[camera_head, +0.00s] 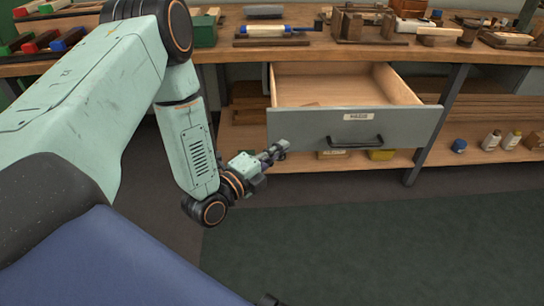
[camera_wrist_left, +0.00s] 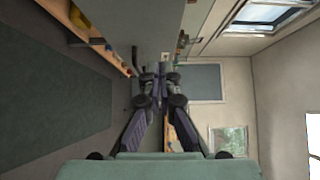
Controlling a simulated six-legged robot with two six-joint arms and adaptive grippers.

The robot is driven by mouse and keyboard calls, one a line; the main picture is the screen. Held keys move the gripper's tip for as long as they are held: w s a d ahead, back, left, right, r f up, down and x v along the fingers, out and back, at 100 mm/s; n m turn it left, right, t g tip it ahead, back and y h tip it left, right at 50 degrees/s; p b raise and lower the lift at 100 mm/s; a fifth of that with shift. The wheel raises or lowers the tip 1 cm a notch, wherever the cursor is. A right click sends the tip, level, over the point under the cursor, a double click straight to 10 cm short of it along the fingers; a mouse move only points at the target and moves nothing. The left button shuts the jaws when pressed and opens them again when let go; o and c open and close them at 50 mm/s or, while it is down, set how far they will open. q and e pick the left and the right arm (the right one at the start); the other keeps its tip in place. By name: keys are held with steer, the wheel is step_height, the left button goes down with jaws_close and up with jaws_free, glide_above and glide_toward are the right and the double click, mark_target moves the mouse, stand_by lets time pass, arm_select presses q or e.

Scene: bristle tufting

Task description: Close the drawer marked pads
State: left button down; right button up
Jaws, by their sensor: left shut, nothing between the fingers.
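The drawer (camera_head: 300,124) has a grey front and a pale wooden inside, and it stands pulled well out under the bench. A small white label (camera_head: 357,117) is on its front; its lettering is too small to read surely. A dark bar handle (camera_head: 355,142) sits below the label. My left gripper (camera_head: 280,148) is shut and empty, close to the lower left part of the drawer front; I cannot tell whether it touches. In the left wrist view the shut fingers (camera_wrist_left: 158,88) point along the grey drawer front (camera_wrist_left: 155,25). My right gripper is not in view.
The wooden bench top (camera_head: 225,55) carries wooden jigs, brushes and a green box (camera_head: 203,31). A lower shelf (camera_head: 440,157) holds bottles (camera_head: 491,140), a blue round item (camera_head: 459,146) and a yellow box (camera_head: 381,155). The dark green mat (camera_head: 380,240) in front is clear.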

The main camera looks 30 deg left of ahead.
mark_target(301, 122)
arm_select(q)
steer(key=w+b, duration=0.1)
steer(key=w, duration=0.1)
steer(key=w+b, duration=0.1)
steer(key=w, duration=0.2)
steer(key=w+b, duration=0.1)
steer(key=w, duration=0.2)
steer(key=shift+a, duration=0.35)
steer(key=shift+w+a, duration=0.2)
steer(key=shift+w, duration=0.15)
steer(key=shift+a, duration=0.1)
